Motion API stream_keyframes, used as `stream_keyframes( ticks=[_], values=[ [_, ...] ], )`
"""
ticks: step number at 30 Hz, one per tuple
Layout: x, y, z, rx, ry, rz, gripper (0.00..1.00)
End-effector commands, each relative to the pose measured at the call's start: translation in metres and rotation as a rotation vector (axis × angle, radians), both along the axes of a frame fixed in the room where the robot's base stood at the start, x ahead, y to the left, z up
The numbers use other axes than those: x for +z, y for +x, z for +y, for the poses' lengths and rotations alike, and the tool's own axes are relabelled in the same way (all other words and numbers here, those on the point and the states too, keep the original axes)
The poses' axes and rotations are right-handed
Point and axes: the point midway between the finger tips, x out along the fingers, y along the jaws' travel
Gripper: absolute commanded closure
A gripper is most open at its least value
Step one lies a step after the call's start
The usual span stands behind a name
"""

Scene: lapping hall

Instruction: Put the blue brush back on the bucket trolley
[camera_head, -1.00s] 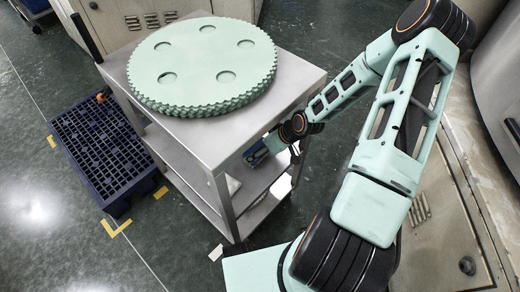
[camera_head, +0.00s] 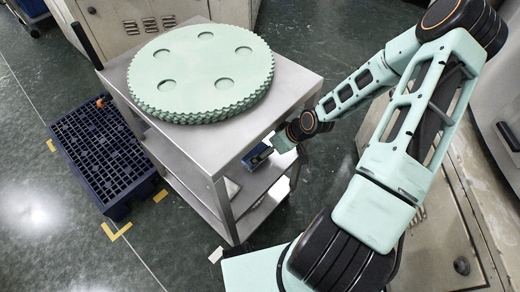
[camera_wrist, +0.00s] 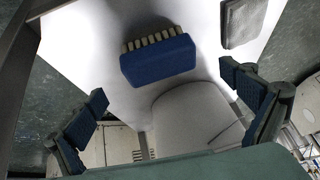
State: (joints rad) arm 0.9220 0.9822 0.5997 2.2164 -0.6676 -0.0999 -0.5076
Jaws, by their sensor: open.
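In the wrist view the blue brush (camera_wrist: 158,62) lies on a pale surface, with a row of light bristles along its far edge. My gripper (camera_wrist: 163,86) is open, with one dark-blue-padded finger to the left and one to the right. The brush is ahead of the fingers, between their lines, and nothing is held. In the head view my gripper (camera_head: 270,150) reaches in at the right side of the metal table, below its top. The brush cannot be told apart there. I cannot identify the bucket trolley in either view.
The metal table (camera_head: 205,155) carries stacked pale green toothed discs (camera_head: 203,70) and has lower shelves. A dark blue slatted pallet (camera_head: 100,150) stands at its left. A grey flat item (camera_wrist: 243,22) lies right of the brush. A beige cabinet (camera_head: 130,22) stands behind.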

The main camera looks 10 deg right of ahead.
Motion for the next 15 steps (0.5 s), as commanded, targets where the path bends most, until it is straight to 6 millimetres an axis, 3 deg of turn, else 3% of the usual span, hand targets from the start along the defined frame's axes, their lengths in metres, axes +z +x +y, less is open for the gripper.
stream_keyframes(
  ticks=[6,15],
  values=[
    [0.019,-0.008,-0.008,-0.001,0.000,0.000,0.02],
    [0.020,-0.010,-0.009,0.001,0.000,0.001,0.02]
  ],
)
